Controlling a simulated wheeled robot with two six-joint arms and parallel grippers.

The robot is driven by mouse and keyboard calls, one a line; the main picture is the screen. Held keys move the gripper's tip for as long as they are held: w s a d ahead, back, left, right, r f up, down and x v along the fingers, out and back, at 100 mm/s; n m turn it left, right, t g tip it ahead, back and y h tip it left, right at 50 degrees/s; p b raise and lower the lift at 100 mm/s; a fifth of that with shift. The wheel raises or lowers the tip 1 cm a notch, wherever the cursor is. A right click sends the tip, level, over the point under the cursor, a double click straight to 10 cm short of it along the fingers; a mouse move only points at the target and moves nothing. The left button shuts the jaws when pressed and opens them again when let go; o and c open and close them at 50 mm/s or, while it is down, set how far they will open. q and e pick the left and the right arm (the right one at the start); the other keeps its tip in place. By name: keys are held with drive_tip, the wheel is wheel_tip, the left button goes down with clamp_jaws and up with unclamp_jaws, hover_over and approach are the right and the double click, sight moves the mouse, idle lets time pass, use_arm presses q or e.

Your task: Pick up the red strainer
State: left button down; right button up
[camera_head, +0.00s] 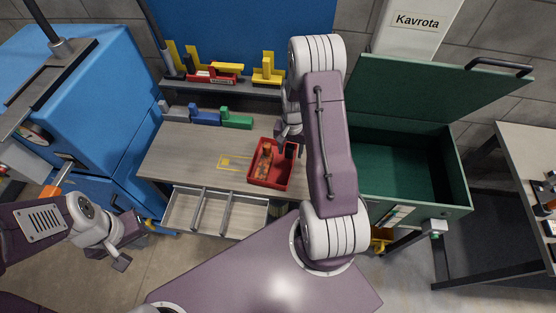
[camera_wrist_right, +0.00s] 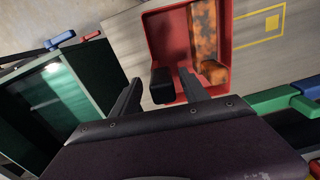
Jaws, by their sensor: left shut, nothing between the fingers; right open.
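Nothing here is clearly recognisable as a strainer. A shallow red tray (camera_head: 253,178) sits on the worktable and also shows in the right wrist view (camera_wrist_right: 157,37). It holds a rusty orange-brown part (camera_head: 266,158) and a black block (camera_head: 290,151). A red piece (camera_head: 200,76) lies on the back shelf. My right gripper (camera_head: 291,134) is open at the tray's far right corner. In the right wrist view its fingers (camera_wrist_right: 160,92) stand either side of the black block (camera_wrist_right: 162,84), contact unclear. My left gripper (camera_head: 121,263) is shut and empty, low at the left, away from the table.
Grey, blue (camera_head: 205,117) and green (camera_head: 236,120) blocks line the table's back. Yellow pieces (camera_head: 267,70) stand on the shelf. An open drawer (camera_head: 181,213) juts out at the front. An open green case (camera_head: 461,184) stands right. The tabletop left of the tray is clear.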

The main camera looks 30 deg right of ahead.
drive_tip(key=shift+f, duration=0.45)
drive_tip(key=shift+w+a+f, duration=0.1)
drive_tip(key=shift+w+f, duration=0.05)
drive_tip(key=shift+w, duration=0.1)
drive_tip(key=shift+s, duration=0.15)
clamp_jaws()
use_arm(q)
drive_tip(key=shift+w+a, duration=0.1)
drive_tip(key=shift+w, duration=0.05)
drive_tip(key=shift+f, duration=0.1)
